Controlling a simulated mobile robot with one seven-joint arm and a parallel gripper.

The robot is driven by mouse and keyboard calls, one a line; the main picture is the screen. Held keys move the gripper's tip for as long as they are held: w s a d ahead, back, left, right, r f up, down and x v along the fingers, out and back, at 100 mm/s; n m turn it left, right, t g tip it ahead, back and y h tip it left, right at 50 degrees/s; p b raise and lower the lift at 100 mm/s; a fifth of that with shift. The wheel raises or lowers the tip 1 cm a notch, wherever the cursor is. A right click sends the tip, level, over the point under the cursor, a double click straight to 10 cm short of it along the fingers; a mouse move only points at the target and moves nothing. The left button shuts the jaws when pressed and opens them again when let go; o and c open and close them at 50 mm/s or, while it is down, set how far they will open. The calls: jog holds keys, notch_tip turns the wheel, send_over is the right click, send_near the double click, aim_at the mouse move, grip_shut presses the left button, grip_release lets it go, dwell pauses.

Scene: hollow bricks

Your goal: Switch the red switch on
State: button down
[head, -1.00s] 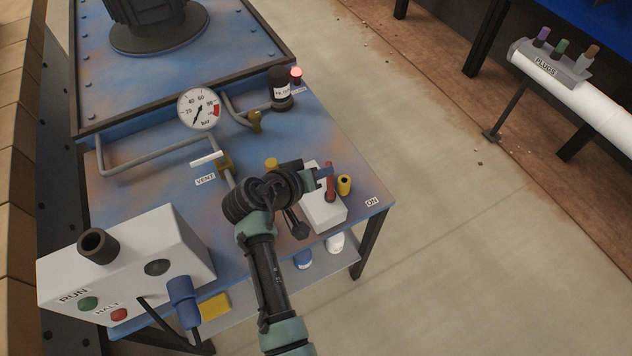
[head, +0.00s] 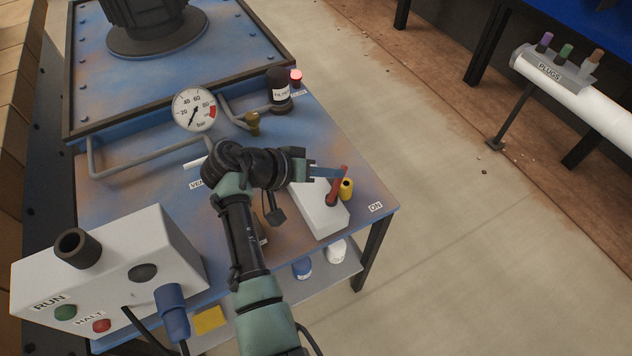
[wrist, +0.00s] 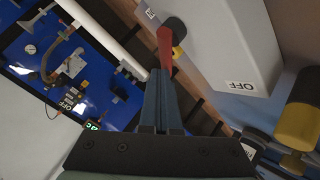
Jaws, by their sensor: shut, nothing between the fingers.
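The red switch (head: 337,187) is a lever on the white box (head: 318,213) at the table's right edge. It leans up and to the right in the head view, toward the side of the ON label (head: 376,207). My gripper (head: 339,173) is shut and empty, its fingertips at the lever's left side, seemingly touching it. In the wrist view the red lever (wrist: 164,45) stands just beyond the tips of the shut fingers (wrist: 160,75). An OFF label (wrist: 243,86) shows on the white box there.
A yellow cylinder (head: 347,189) stands right behind the lever. A pressure gauge (head: 194,110), a filter (head: 279,93) and a lit red lamp (head: 296,77) are farther back. A grey RUN/HALT box (head: 110,275) stands at front left.

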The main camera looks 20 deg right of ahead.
jog(key=shift+s+d+f, duration=0.15)
jog(key=shift+d+f, duration=0.05)
jog(key=shift+d+r, duration=0.1)
jog(key=shift+d, duration=0.1)
dwell(0.7)
jog(key=shift+s+a, duration=0.1)
jog(key=shift+s, duration=0.05)
dwell(1.0)
jog(key=shift+s+a+p, duration=0.25)
jog(key=shift+p, duration=0.1)
jog(key=shift+s+a, duration=0.25)
